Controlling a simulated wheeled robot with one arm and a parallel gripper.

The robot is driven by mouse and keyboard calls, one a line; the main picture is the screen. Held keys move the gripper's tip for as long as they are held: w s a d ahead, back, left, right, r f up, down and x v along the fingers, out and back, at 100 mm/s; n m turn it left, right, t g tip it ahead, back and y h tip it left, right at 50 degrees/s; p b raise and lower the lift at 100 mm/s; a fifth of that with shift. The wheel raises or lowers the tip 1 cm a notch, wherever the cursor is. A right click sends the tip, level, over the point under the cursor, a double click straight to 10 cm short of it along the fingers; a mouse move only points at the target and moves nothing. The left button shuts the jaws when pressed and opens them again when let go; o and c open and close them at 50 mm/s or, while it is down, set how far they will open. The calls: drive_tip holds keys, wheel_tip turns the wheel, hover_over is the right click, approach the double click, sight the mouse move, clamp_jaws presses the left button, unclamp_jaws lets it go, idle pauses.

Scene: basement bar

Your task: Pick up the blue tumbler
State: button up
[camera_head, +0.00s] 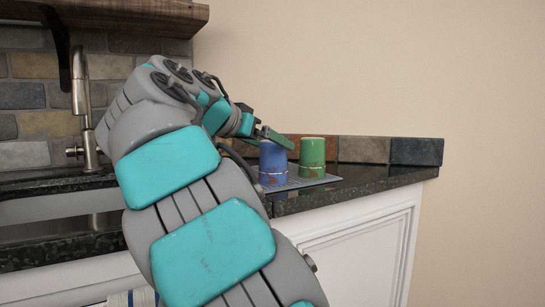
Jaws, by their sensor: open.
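The blue tumbler (272,163) stands on a grey mat (319,180) on the dark stone counter, with a pale top and a thin light band near its lower part. My gripper (268,135) is at the upper left of the blue tumbler. One teal finger reaches across in front of the tumbler's top edge in the picture. The gripper is open; I cannot tell whether a finger touches the tumbler. My arm hides the counter to the left, and part of the gripper is hard to make out.
A green tumbler (312,157) stands just right of the blue one. A tiled backsplash (362,149) runs behind them. A faucet (82,105) and sink are at the left, under a wooden shelf (128,14). Bare counter (385,175) lies to the right.

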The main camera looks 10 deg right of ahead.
drive_tip(key=shift+x, duration=2.7)
drive_tip(key=shift+f, duration=0.15)
drive_tip(key=c, duration=1.5)
